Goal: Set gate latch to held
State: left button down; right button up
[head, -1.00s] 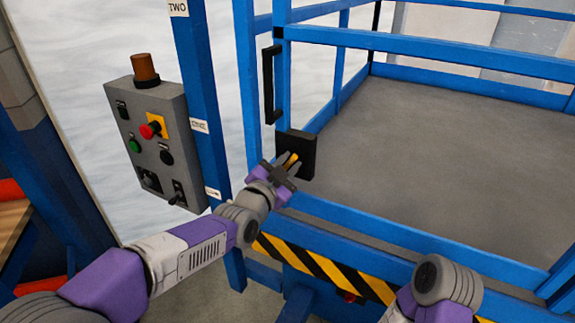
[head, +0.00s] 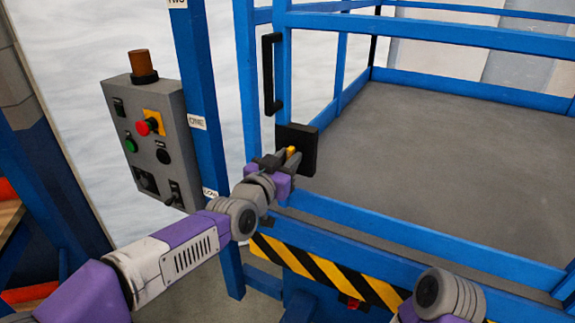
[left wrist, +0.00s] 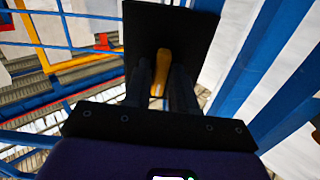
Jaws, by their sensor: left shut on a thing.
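The gate latch is a black box (head: 297,147) on the blue gate post, with a yellow lever (head: 292,152) on its front. My left gripper (head: 289,158) is at the box, shut on the yellow lever. In the left wrist view the lever (left wrist: 161,68) stands between the two dark fingers (left wrist: 160,88), in front of the black plate (left wrist: 190,30). The fingers hide part of the lever. My right arm shows at the lower right of the head view, but its gripper is out of view.
A grey control box (head: 152,140) with buttons and an orange beacon (head: 141,66) hangs left of a blue post (head: 200,100). A black handle (head: 271,75) is above the latch. Blue rails (head: 400,235) and a striped bar (head: 320,272) border the grey platform (head: 430,150).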

pick_arm(q)
jog(key=shift+n, duration=0.4)
jog(key=c, duration=1.1)
grip_release()
jog(key=v, duration=0.7)
jog(key=shift+s+a, duration=0.1)
jog(key=shift+s, duration=0.15)
